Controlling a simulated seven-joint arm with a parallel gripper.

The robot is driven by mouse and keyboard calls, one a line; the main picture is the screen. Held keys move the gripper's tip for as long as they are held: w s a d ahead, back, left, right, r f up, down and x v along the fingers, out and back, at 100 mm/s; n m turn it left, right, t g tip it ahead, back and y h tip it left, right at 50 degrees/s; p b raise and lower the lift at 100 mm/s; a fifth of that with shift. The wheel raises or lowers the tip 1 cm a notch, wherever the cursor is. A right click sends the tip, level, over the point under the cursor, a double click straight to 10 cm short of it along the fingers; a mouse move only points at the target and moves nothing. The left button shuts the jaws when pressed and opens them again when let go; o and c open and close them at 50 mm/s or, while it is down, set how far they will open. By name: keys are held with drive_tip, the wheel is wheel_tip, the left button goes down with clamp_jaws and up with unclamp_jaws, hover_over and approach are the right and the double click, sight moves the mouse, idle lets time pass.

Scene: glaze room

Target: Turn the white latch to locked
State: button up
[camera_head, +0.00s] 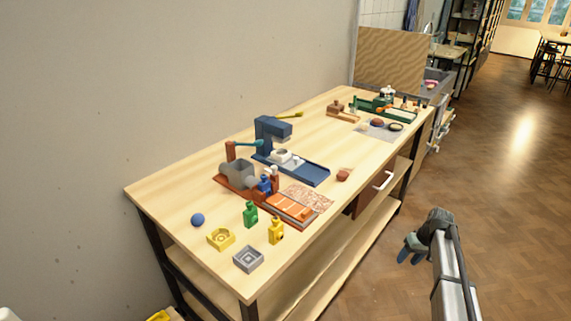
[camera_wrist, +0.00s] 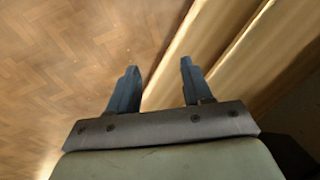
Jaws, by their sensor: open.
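I cannot make out for certain a white latch in either view. A white bar-shaped handle (camera_head: 384,180) shows on the dark red drawer front (camera_head: 364,201) under the table's front edge. White parts (camera_head: 281,156) also sit on the blue press (camera_head: 272,129) on the tabletop; they are too small to tell. My gripper (camera_head: 411,249) is open and empty, low over the floor in front of the table, well apart from the drawer and the tabletop. In the wrist view its two blue fingers (camera_wrist: 158,66) are spread with nothing between them.
The long wooden table (camera_head: 170,188) stands against the wall. Its near end holds a blue ball (camera_head: 198,219), a yellow block (camera_head: 221,239), a grey block (camera_head: 248,259), and green (camera_head: 250,214) and yellow (camera_head: 276,231) bottles. A lower shelf runs underneath. Floor (camera_head: 510,210) to the right is clear.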

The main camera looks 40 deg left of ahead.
drive_tip(key=w+a+r+n+t, duration=0.1)
drive_tip(key=w+a+r, duration=0.2)
drive_tip(key=a+r, duration=0.3)
drive_tip(key=w+a+r+n, duration=0.1)
drive_tip(key=w+a+r, duration=0.3)
drive_tip(key=r, duration=0.5)
wheel_tip(320, 180, up, 28)
drive_tip(key=n+t+y, duration=0.1)
drive_tip(key=n+t, duration=0.1)
drive_tip(key=n, duration=0.2)
hover_over(274, 167)
drive_tip(key=s+d, duration=0.2)
drive_tip(key=d, duration=0.3)
drive_tip(key=shift+y, duration=0.3)
drive_tip(key=x, duration=1.3)
drive_tip(key=shift+d+f, duration=0.15)
drive_tip(key=shift+f, duration=0.15)
drive_tip(key=shift+c, duration=0.5)
clamp_jaws()
